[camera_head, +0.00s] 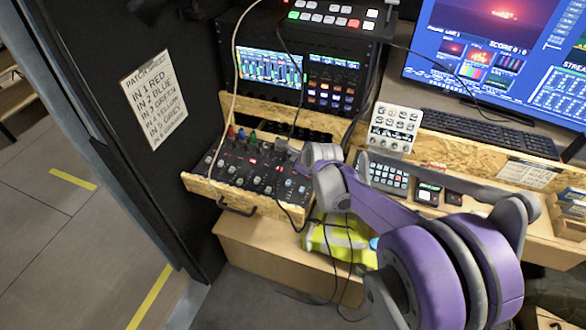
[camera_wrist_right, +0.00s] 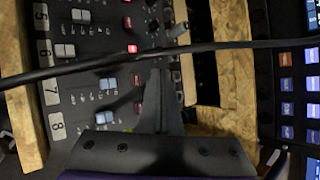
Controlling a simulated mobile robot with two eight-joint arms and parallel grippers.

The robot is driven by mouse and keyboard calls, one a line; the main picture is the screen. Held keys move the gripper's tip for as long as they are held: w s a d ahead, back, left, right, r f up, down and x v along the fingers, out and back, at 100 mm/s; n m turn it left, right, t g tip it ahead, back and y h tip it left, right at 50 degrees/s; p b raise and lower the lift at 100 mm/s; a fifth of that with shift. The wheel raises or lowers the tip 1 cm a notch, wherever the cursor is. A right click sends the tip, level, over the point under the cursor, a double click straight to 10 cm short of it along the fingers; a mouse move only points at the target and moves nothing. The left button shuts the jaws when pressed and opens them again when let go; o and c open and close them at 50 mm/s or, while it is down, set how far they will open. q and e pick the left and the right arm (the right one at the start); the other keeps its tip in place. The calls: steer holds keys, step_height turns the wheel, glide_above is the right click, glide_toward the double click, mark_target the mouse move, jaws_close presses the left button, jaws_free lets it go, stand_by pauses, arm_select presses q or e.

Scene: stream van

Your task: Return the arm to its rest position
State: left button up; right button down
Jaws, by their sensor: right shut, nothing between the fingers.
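My right arm, purple and grey, comes in from the lower right of the head view. Its gripper (camera_head: 292,150) is over the right part of the black mixer panel (camera_head: 232,172), which sits in a pulled-out wooden drawer. In the right wrist view the dark fingers (camera_wrist_right: 160,85) are together with nothing between them, close over the panel's right edge. A black cable (camera_wrist_right: 110,68) crosses the view by the fingertips. I cannot tell whether they touch the cable or panel. My left gripper is in neither view.
A rack with a lit screen (camera_head: 268,68) stands behind the drawer. A keyboard (camera_head: 485,132), a white button box (camera_head: 395,128) and a monitor (camera_head: 500,50) are at the right. Loose cables hang over a yellow vest (camera_head: 325,240) below. Floor at the left is clear.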

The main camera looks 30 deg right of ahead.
step_height(320, 180, up, 2)
steer(key=shift+r+p, duration=0.1)
steer(key=shift+p, duration=0.45)
steer(key=s+a+r+n+g+p, duration=0.1)
steer(key=s+a+n, duration=0.4)
steer(key=s+n, duration=0.4)
steer(key=s+a+n+g+p, duration=0.1)
steer(key=s+a+n, duration=0.4)
steer(key=s+n, duration=0.4)
steer(key=s+a+r+n+g+y+p, duration=0.1)
steer(key=s+a+n+p, duration=0.1)
steer(key=s+a+n, duration=0.3)
steer(key=s+n, duration=0.4)
steer(key=shift+r+n+g, duration=0.3)
